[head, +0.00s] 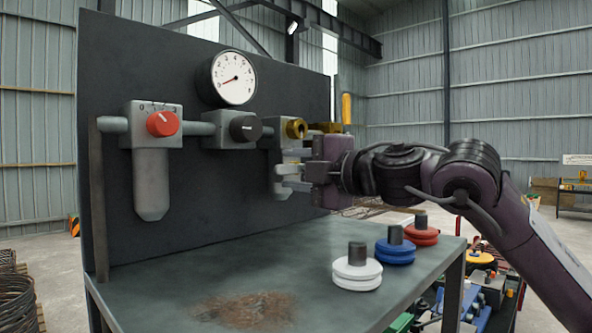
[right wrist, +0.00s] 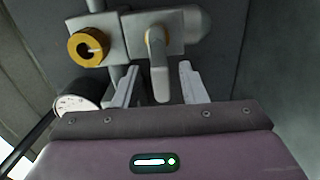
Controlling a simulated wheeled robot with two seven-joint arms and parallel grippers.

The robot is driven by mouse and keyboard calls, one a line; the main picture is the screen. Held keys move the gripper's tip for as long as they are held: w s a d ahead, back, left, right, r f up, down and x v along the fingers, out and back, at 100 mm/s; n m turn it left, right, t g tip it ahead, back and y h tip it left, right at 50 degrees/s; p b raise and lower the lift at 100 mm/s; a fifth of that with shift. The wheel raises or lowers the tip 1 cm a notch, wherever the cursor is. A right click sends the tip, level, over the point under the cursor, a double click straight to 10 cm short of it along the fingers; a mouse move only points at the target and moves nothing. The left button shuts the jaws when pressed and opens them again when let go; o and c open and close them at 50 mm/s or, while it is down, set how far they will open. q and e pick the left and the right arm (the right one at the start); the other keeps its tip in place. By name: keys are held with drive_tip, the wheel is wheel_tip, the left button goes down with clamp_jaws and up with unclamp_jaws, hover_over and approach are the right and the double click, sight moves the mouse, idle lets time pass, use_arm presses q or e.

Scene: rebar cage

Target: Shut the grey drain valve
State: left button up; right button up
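The grey drain valve's lever (right wrist: 158,65) shows in the right wrist view on a grey block beside a brass ring (right wrist: 88,47). My right gripper (right wrist: 155,88) is open, with one finger on each side of the lever's free end. Gaps show between the lever and both fingers, so it is not gripped. In the head view my right gripper (head: 287,178) is in front of the dark panel, below the brass ring (head: 296,128), and mostly hides the valve. My left gripper is in neither view.
A gauge (head: 233,78), a red knob (head: 162,124) and a black knob (head: 245,128) are on the panel (head: 130,60) to the left. White (head: 357,273), blue (head: 395,250) and red (head: 421,235) discs stand on the bench's right side. The bench's middle (head: 260,255) is clear.

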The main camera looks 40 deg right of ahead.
drive_tip(key=shift+s+f+b, duration=0.1)
drive_tip(key=shift+s+b, duration=0.3)
drive_tip(key=shift+b, duration=0.1)
drive_tip(key=s+b, duration=0.4)
drive_tip(key=s, duration=0.3)
drive_tip(key=shift+d, duration=0.35)
